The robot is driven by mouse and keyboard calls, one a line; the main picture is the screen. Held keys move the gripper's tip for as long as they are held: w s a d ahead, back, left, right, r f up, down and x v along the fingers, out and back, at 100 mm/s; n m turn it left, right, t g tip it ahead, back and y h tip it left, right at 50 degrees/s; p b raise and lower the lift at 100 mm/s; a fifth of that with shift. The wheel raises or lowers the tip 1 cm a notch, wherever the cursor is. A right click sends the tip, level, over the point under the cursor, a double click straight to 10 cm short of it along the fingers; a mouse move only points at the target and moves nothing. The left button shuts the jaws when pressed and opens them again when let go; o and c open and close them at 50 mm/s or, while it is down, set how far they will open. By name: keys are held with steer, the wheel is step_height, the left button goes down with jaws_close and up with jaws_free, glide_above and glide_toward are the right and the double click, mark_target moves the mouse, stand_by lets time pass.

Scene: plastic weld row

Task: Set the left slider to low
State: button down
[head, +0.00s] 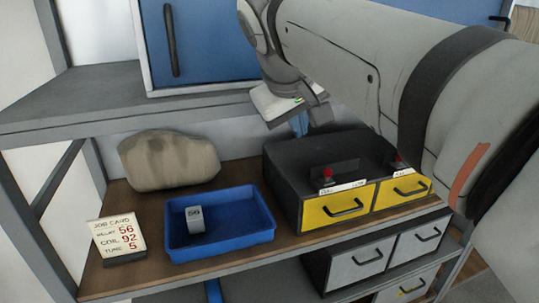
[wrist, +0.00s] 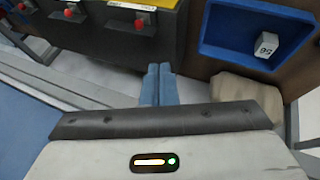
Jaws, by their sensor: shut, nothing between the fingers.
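The left slider (head: 327,173) has a red knob on top of a black drawer unit (head: 290,161), behind a white label strip (head: 343,187). In the head view the knob stands towards the strip's left end; the small print there is hard to read, with LOW seeming to be at the right end. In the wrist view, where the scene is turned around, the red knob nearest the tray (wrist: 140,25) shows. My gripper (head: 299,124) is shut and empty, with blue fingers above and behind the unit, apart from the knob. The fingertips also show in the wrist view (wrist: 158,68).
A second red-knobbed slider (head: 397,161) is to the right, partly hidden by my arm. Yellow drawers (head: 345,206) are below. A blue tray (head: 262,236) holds a grey block marked 56 (head: 194,218). A tan lump (head: 170,160) and job card (head: 118,238) stand left. A shelf (head: 60,100) is above.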

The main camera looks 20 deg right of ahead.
steer(key=b, duration=0.2)
glide_toward(321, 179)
step_height(321, 179, down, 3)
steer(key=a, duration=0.2)
steer(key=shift+w+d+f+p, duration=0.1)
steer(key=shift+w+d+p, duration=0.05)
steer(key=shift+w+d, duration=0.3)
steer(key=shift+w+d+p, duration=0.15)
steer(key=shift+w+d, duration=0.05)
steer(key=shift+d, duration=0.4)
steer(key=shift+w+d+f, duration=0.1)
steer(key=shift+w+d, duration=0.1)
steer(key=shift+d, duration=0.45)
